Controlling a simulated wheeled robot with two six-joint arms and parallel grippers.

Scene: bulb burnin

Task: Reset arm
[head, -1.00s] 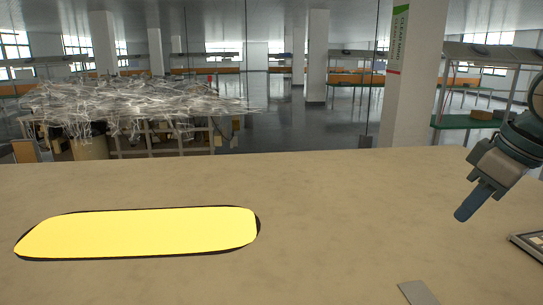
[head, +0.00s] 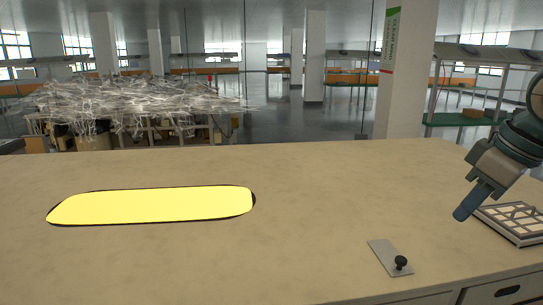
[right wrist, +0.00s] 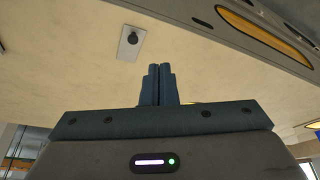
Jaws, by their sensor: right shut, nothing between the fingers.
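My right gripper (head: 466,212) hangs above the right side of the tabletop in the head view, pointing down and to the left. Its fingers are together and hold nothing. In the right wrist view the two blue fingers (right wrist: 158,82) stand side by side, touching. My left gripper is in neither view.
A grey plate with a black knob (head: 390,257) is near the front edge. A compartmented tray (head: 515,222) is at right. The table's middle is clear.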

